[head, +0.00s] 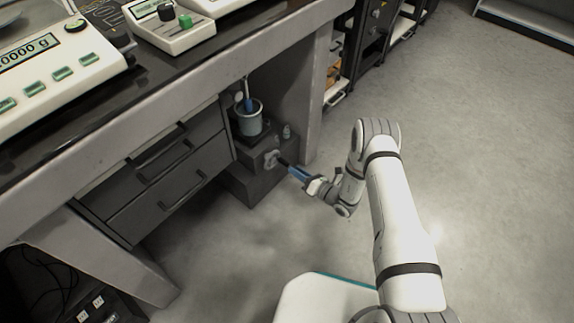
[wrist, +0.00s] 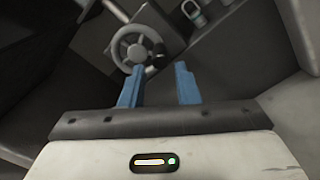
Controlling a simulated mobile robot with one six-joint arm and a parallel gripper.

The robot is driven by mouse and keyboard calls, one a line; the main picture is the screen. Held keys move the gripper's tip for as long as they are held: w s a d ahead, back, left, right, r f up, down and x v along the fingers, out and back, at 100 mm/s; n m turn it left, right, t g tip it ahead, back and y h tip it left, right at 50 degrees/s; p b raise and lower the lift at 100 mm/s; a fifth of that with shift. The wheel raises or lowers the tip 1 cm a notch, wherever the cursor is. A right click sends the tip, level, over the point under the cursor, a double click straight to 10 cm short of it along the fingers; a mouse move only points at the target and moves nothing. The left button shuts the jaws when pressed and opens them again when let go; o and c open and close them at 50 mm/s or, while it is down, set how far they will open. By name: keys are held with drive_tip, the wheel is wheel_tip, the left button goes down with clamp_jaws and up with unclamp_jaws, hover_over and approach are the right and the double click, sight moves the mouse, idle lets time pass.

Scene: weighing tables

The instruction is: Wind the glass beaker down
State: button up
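The glass beaker (head: 248,118) stands upright under the bench, with a blue-tipped rod inside it. It is on a dark block-like stand (head: 258,180). A pale handwheel (head: 271,158) is on the stand's front. In the wrist view the handwheel (wrist: 121,46) shows as a spoked ring with a dark knob (wrist: 158,61) near its lower right rim. My gripper (head: 284,164) reaches toward the wheel from the right. In the wrist view my gripper (wrist: 158,68) has its blue fingers apart, the knob showing between the tips. I cannot tell whether they touch it.
A small grey object (head: 286,131) sits on the stand beside the beaker. Dark drawers (head: 160,175) are to the left, and a bench leg (head: 308,100) rises close to the right. Balances (head: 60,65) stand on the benchtop. The floor (head: 490,150) to the right is clear.

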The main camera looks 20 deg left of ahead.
sight(289, 165)
drive_tip(key=b+x, duration=0.1)
drive_tip(key=x, duration=0.5)
drive_tip(key=shift+d+b, duration=0.1)
drive_tip(key=shift+b, duration=0.3)
drive_tip(key=shift+c, duration=0.3)
clamp_jaws()
drive_tip(key=shift+d, duration=0.25)
drive_tip(key=shift+a+r+n, duration=0.1)
drive_tip(key=shift+a+n, duration=0.15)
drive_tip(key=shift+n, duration=0.05)
